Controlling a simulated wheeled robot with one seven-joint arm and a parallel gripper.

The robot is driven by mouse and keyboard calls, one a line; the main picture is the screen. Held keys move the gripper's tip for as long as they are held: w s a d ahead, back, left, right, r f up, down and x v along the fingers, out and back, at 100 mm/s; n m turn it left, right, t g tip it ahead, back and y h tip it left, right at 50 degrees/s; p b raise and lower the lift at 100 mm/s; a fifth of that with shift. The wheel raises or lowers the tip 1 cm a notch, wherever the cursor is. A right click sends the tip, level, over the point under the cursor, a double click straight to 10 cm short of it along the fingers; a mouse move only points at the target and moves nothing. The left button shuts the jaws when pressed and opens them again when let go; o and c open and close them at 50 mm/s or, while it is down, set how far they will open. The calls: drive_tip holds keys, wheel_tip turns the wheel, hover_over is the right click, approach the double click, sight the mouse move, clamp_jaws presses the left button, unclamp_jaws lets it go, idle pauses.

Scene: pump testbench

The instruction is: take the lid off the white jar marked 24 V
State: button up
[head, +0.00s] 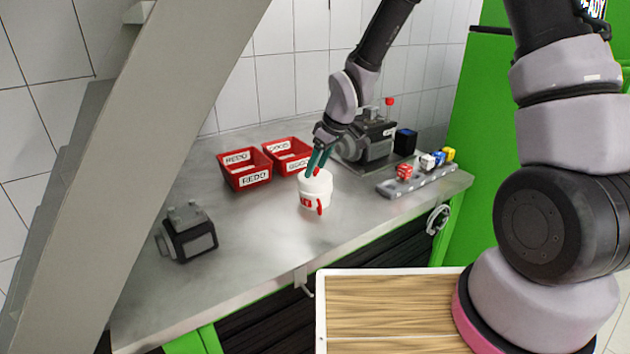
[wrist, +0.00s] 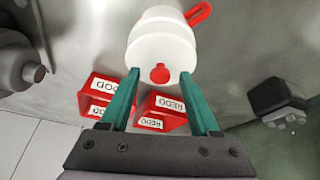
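The white jar (head: 314,194) stands upright on the steel bench, with a red marking I cannot read and a red handle (head: 320,206) at its side. Its white lid has a small red knob (wrist: 159,73) on top; the lid appears seated on the jar. The jar also fills the top middle of the wrist view (wrist: 160,38). My gripper (head: 317,164) is over the lid, its green fingers pointing down. In the wrist view my gripper (wrist: 160,77) is open, with the fingertips on either side of the knob and a gap to each. Whether a fingertip touches the lid I cannot tell.
Two red bins (head: 245,169) (head: 288,155) stand behind and left of the jar. A grey pump (head: 365,145) is behind right, beside a rail of coloured blocks (head: 418,180). A dark motor-like unit (head: 188,235) sits at left. The bench around the jar is clear.

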clamp_jaws()
